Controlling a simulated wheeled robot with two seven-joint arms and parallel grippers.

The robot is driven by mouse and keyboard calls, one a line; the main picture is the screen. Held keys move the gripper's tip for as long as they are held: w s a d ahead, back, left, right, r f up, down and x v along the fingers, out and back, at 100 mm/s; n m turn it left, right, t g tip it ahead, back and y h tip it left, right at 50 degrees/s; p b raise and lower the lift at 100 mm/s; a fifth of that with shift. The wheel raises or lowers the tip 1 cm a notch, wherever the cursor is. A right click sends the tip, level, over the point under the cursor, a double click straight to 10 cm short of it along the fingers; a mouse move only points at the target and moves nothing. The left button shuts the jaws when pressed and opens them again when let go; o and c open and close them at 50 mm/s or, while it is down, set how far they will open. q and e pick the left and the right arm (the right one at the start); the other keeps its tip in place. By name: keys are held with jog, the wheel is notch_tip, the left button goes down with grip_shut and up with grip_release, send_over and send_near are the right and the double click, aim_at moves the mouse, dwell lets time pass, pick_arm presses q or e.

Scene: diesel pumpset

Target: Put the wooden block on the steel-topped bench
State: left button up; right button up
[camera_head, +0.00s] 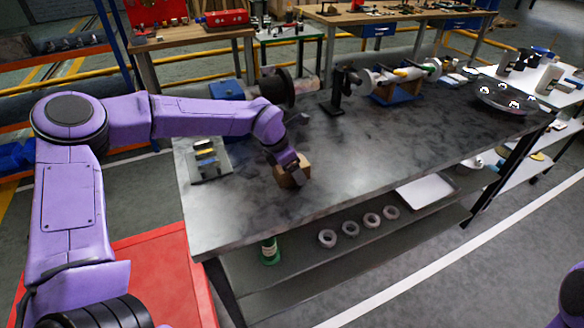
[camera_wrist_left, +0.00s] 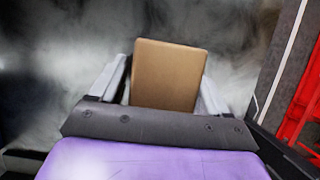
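The wooden block (camera_head: 291,174) is a plain brown box at the near part of the grey steel-topped bench (camera_head: 370,150). My left gripper (camera_head: 291,166) reaches down over it from above. In the left wrist view the block (camera_wrist_left: 168,76) fills the space between the two grey fingers, which lie along its left and right sides. The left gripper looks shut on it. The block is at or just above the bench top; I cannot tell whether its underside touches. My right gripper is out of view; only a bit of purple arm shows at the lower right.
A dark motor and shaft assembly (camera_head: 277,88) stands behind. A round metal dish (camera_head: 505,98) is at the far right end. The bench's middle is clear. A red surface (camera_head: 160,270) is at lower left.

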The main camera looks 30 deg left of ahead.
pick_arm(q)
jog(key=v, duration=1.2)
jog(key=shift+w+d+r, duration=0.1)
jog(key=shift+d+r, duration=0.05)
